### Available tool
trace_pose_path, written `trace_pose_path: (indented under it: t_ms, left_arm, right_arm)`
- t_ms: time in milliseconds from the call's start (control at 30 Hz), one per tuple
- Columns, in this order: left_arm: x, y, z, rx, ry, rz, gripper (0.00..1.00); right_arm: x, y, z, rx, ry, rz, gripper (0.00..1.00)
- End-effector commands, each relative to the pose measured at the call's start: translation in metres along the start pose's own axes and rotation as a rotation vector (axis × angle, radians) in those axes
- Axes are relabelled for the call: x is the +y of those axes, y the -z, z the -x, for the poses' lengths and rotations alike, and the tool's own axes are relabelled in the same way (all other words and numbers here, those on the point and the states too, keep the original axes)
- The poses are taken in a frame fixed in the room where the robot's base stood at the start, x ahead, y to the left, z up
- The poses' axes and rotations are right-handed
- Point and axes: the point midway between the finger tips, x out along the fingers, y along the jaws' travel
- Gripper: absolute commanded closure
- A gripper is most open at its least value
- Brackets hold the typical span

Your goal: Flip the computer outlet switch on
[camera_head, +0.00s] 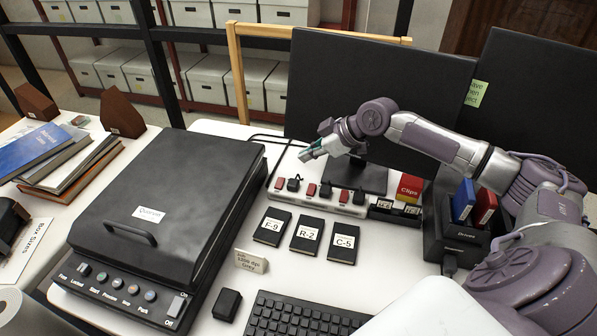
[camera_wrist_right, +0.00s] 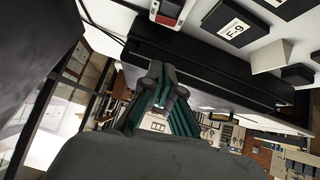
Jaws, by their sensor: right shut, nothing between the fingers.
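A white outlet strip (camera_head: 318,203) lies on the desk below the monitor, with several red rocker switches and black plugs along it. Its leftmost red switch (camera_head: 281,184) has a black plug (camera_head: 294,184) beside it. The strip's labels are too small to read, so I cannot tell which outlet is the computer's or how the switches are set. My right gripper (camera_head: 309,153) is shut and empty, above and behind the strip's left part, apart from it. In the right wrist view, its teal fingers (camera_wrist_right: 158,75) are below one end of the strip (camera_wrist_right: 170,14). My left gripper is out of view.
A large black scanner (camera_head: 165,205) stands left of the strip. Black labelled drives (camera_head: 307,234) lie in front, with a keyboard (camera_head: 300,315) nearer. The black monitor (camera_head: 375,90) stands behind. A red clips box (camera_head: 409,188) and a drive holder (camera_head: 462,238) are to the right.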

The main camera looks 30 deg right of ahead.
Motion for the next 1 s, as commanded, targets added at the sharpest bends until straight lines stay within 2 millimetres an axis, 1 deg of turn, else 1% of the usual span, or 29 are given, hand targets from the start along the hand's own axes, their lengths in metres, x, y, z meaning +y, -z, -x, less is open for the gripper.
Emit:
trace_pose_path:
  t_ms: [33,200,567,667,767,833,1000]
  left_arm:
    - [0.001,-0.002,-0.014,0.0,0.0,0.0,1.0]
    - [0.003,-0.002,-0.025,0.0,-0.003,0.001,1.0]
    - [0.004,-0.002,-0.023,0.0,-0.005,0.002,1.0]
    - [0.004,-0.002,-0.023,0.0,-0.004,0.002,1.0]
    - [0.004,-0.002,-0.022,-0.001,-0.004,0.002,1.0]
    - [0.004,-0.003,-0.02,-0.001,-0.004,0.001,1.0]
    - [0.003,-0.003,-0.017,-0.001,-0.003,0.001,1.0]
  right_arm:
    - [0.001,0.0,-0.006,0.004,-0.008,0.015,1.0]
    - [0.001,0.007,-0.01,0.002,-0.019,0.036,1.0]
    - [0.001,0.01,-0.009,0.001,-0.02,0.038,1.0]
    - [0.001,0.01,-0.013,0.002,-0.019,0.037,1.0]
    - [0.001,0.01,-0.024,0.003,-0.018,0.035,1.0]
    - [0.001,0.011,-0.035,0.004,-0.018,0.036,1.0]
    - [0.002,0.012,-0.072,0.003,-0.018,0.035,1.0]
